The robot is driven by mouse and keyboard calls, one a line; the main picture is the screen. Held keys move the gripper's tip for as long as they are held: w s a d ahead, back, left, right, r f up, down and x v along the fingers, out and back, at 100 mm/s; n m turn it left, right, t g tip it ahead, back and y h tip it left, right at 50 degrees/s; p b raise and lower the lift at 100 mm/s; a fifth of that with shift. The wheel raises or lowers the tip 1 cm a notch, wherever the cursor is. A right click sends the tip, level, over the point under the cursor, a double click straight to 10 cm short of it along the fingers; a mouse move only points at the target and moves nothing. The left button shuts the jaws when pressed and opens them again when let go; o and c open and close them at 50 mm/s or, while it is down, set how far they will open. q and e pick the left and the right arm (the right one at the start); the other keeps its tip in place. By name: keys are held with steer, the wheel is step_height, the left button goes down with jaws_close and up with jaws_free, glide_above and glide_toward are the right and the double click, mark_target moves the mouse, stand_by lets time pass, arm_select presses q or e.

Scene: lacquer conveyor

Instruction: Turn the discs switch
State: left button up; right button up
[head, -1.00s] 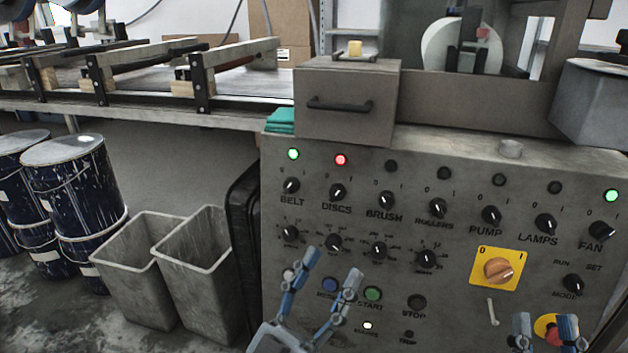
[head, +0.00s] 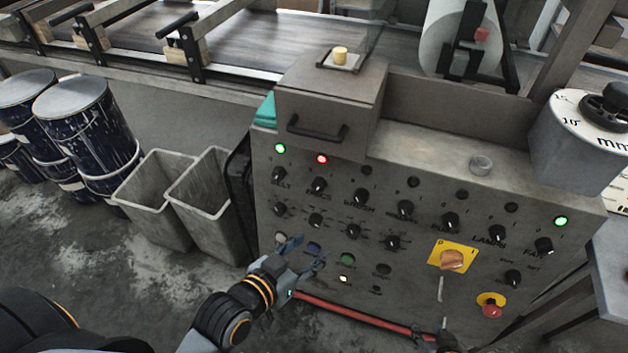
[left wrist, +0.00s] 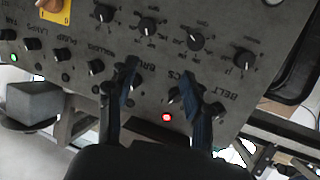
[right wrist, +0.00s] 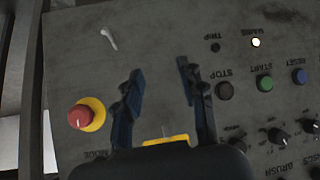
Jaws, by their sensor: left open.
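The discs switch (head: 318,186) is a small black knob in the panel's upper row, second from the left, below a red lit lamp (head: 322,158). In the left wrist view the discs switch (left wrist: 173,96) shows between the fingertips, beside the red lamp (left wrist: 166,117). My left gripper (head: 305,255) is open and empty in front of the panel; in the head view it overlaps the lower left buttons, below the switch. Contact with the knob cannot be seen. My right gripper (right wrist: 163,88) is open and empty before the panel's lower part; the head view barely shows it at the bottom edge.
Similar knobs crowd the switch: belt (head: 278,174) on the left, brush (head: 361,196) on the right. An orange rotary switch (head: 452,259) and a red emergency stop (head: 491,309) are lower right. Grey bins (head: 205,200) and drums (head: 85,125) stand left of the panel.

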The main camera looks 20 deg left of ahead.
arm_select(q)
steer(key=r+t+p, duration=0.1)
steer(key=r+p, duration=0.1)
arm_select(e)
steer(key=s+d+f+g+p, duration=0.1)
steer(key=s+f+g, duration=0.1)
steer(key=s+f, duration=0.45)
steer(key=s+d+f+g+p, duration=0.15)
steer(key=s+f, duration=0.25)
steer(key=f, duration=0.5)
arm_select(q)
steer(key=n+t+y+p, duration=0.2)
steer(key=n+t+y, duration=0.1)
steer(key=n+t, duration=0.1)
glide_toward(315, 192)
steer(key=w, duration=0.6)
steer(key=w+p, duration=0.1)
steer(key=w, duration=0.2)
steer(key=shift+w+d, duration=0.2)
steer(key=shift+d, duration=0.15)
arm_select(e)
steer(key=s+d+f+g, duration=0.1)
steer(key=s+d+f, duration=0.1)
steer(key=s, duration=0.7)
steer(key=s+d+f+g+h, duration=0.1)
steer(key=s+d+f+g, duration=0.1)
steer(key=s+f, duration=0.3)
steer(key=s, duration=0.4)
steer(key=shift+s+h, duration=0.3)
steer(key=shift+s, duration=0.05)
